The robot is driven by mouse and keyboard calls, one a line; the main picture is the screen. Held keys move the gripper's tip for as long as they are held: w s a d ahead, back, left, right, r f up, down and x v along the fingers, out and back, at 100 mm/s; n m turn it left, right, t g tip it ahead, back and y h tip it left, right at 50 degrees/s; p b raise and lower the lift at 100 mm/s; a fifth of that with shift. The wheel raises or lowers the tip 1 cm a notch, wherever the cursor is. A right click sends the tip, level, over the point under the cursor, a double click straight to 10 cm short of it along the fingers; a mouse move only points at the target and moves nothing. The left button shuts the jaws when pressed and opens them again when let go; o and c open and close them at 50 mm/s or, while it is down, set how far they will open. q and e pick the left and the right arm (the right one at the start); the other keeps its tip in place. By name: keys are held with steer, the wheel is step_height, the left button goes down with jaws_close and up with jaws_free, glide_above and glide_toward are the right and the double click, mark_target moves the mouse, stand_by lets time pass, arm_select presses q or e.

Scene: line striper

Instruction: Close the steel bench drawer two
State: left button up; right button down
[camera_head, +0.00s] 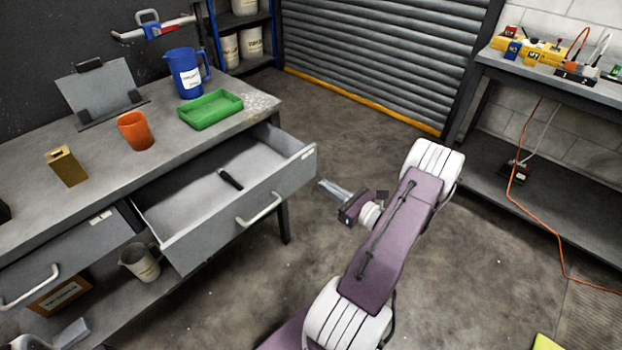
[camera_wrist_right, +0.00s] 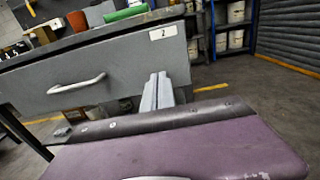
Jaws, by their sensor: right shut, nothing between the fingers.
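Drawer two (camera_head: 205,240) of the steel bench (camera_head: 185,135) is pulled well open, with a dark object (camera_head: 230,179) lying inside. Its grey front, labelled 2, fills much of the right wrist view (camera_wrist_right: 120,72), with the light bar handle (camera_wrist_right: 76,85) on it. My right gripper (camera_head: 328,187) is shut and empty, in front of the drawer's right end and apart from the handle in the head view. Its fingers show close to the front's right end in the wrist view (camera_wrist_right: 156,92); contact cannot be told. My left gripper (camera_head: 72,333) shows partly at the lower left corner.
A green tray (camera_head: 210,109), blue jug (camera_head: 185,75), orange cup (camera_head: 135,130) and brass block (camera_head: 66,166) stand on the bench top. A measuring jug (camera_head: 140,263) is on the lower shelf.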

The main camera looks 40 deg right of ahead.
mark_target(303, 172)
steer(key=w, duration=0.4)
steer(key=w+b, duration=0.1)
steer(key=w, duration=0.1)
steer(key=shift+a, duration=0.25)
arm_select(q)
steer(key=shift+f, duration=0.55)
arm_select(e)
steer(key=shift+w, duration=0.4)
